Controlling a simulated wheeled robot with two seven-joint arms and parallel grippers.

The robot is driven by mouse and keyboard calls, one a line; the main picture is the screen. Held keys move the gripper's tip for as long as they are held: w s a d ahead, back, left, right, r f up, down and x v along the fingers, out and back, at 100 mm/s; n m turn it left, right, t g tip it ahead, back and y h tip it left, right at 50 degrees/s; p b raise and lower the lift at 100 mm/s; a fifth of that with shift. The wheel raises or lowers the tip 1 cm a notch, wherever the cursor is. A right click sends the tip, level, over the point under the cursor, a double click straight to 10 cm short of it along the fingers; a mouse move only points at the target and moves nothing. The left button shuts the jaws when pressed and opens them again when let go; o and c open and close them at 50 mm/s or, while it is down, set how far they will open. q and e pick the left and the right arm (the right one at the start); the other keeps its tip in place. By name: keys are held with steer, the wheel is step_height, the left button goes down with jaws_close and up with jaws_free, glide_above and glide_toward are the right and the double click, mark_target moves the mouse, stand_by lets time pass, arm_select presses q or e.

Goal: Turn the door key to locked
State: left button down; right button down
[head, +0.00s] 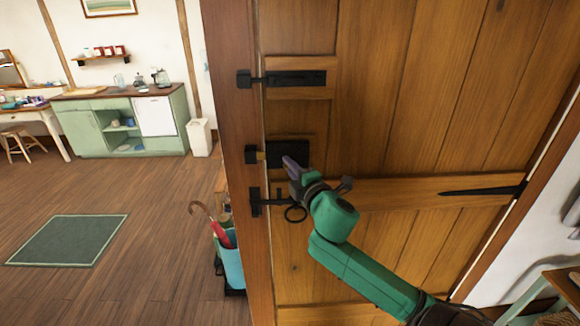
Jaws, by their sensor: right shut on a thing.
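The wooden door (440,90) fills the right half of the head view. A black lock case (300,147) sits near its left edge, with a black keeper (251,154) on the frame. A small brass-coloured piece (261,156) shows between them. My right gripper (290,164) is at the lock case, its fingers shut on the door key. The key is hidden by the fingers and hand, so its turn angle cannot be told. My left gripper is out of view.
A black bolt (296,78) is above the lock; a latch with a ring handle (295,213) is below, close to my wrist. A blue umbrella bin (232,266) stands left of the door frame. Open floor with a green rug (70,240) lies further left.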

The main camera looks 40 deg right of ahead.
stand_by(0.6)
steer(key=c, duration=1)
jaws_free()
steer(key=p+v, duration=0.3)
steer(key=v, duration=1.1)
steer(key=shift+s+a, duration=0.1)
steer(key=shift+s, duration=0.15)
